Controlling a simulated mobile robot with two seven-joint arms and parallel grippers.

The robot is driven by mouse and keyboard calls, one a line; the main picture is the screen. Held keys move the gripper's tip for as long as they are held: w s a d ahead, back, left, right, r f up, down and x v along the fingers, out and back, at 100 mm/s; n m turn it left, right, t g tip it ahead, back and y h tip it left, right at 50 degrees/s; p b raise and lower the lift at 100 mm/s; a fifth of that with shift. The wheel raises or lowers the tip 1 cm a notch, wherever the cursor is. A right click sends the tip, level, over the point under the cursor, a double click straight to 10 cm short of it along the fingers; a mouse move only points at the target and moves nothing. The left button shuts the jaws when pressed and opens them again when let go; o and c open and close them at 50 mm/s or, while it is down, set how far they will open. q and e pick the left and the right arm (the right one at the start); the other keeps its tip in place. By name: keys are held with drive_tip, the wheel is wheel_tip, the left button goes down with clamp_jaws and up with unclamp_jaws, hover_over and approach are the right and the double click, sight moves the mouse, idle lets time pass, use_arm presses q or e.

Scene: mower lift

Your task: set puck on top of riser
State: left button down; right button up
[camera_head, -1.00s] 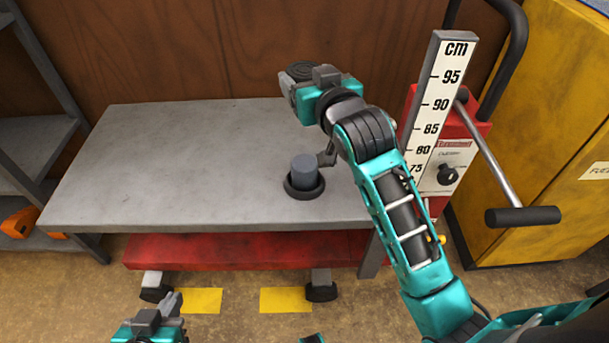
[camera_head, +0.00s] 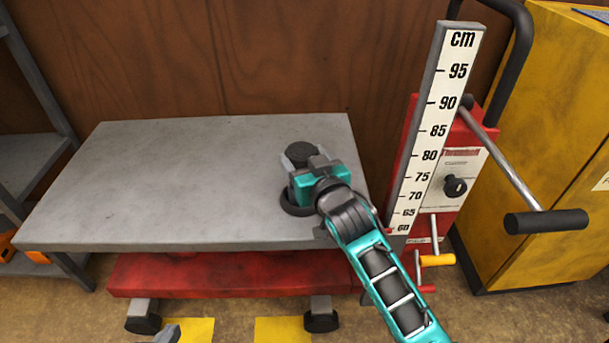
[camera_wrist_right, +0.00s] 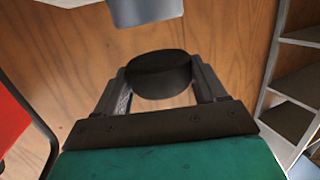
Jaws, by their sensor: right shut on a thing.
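The black puck (camera_head: 304,153) is held between the fingers of my right gripper (camera_head: 298,157), over the right part of the grey table. The puck (camera_wrist_right: 160,75) also shows between the fingers in the right wrist view. The grey riser (camera_wrist_right: 147,10) shows at the top edge of that view, which looks upside down, with a gap between it and the puck. In the head view my right gripper hides the riser; the black ring (camera_head: 293,203) around its foot shows just below. Only a tip of my left gripper (camera_head: 168,335) shows at the bottom edge.
The grey tabletop (camera_head: 150,190) is bare left of the riser, above a red base (camera_head: 200,275). A cm scale (camera_head: 432,130) and a red lift post with a crank (camera_head: 545,221) stand at its right. Shelves stand at the left, a yellow cabinet at the right.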

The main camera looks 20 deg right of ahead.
wheel_tip(320, 180, down, 3)
drive_tip(key=shift+f+b, duration=0.1)
drive_tip(key=shift+b, duration=0.4)
drive_tip(key=o, duration=1.1)
drive_tip(key=shift+f, duration=0.1)
